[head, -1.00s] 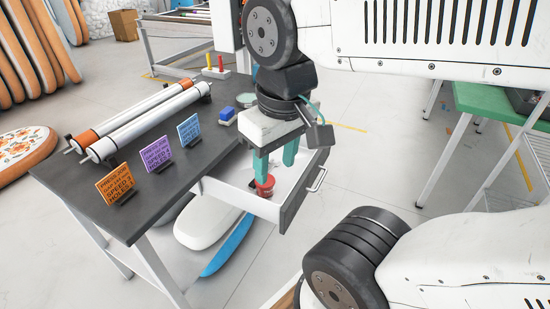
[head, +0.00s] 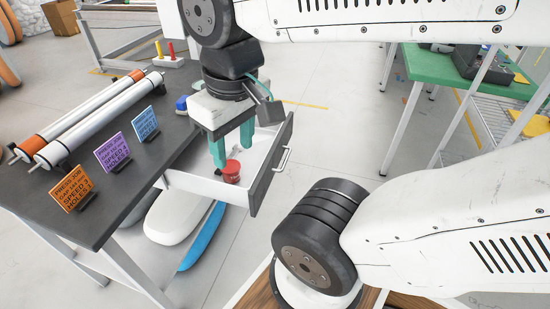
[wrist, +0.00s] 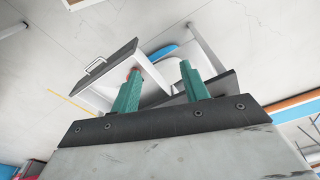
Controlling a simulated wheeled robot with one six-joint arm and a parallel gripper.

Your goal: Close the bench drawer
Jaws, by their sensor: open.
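The bench drawer (head: 203,187) is pulled out from under the dark bench top (head: 130,195). It has white walls and a dark front panel (head: 268,172) with a metal handle (head: 282,160). A red container (head: 231,171) stands inside it. My gripper (head: 232,160) points down over the drawer, its two teal fingers apart with nothing visible between them. Whether the fingertips reach below the drawer's rim is hard to tell. In the wrist view the fingers (wrist: 160,85) show in front of the drawer, and the front panel (wrist: 100,60) and handle (wrist: 95,66) lie to their left.
On the bench stand two rollers (head: 95,118), three small signs (head: 112,152) and a blue item (head: 181,104). White and blue boards (head: 178,225) lie below the drawer. A green table (head: 460,72) stands at the right. Grey floor beyond the handle is clear.

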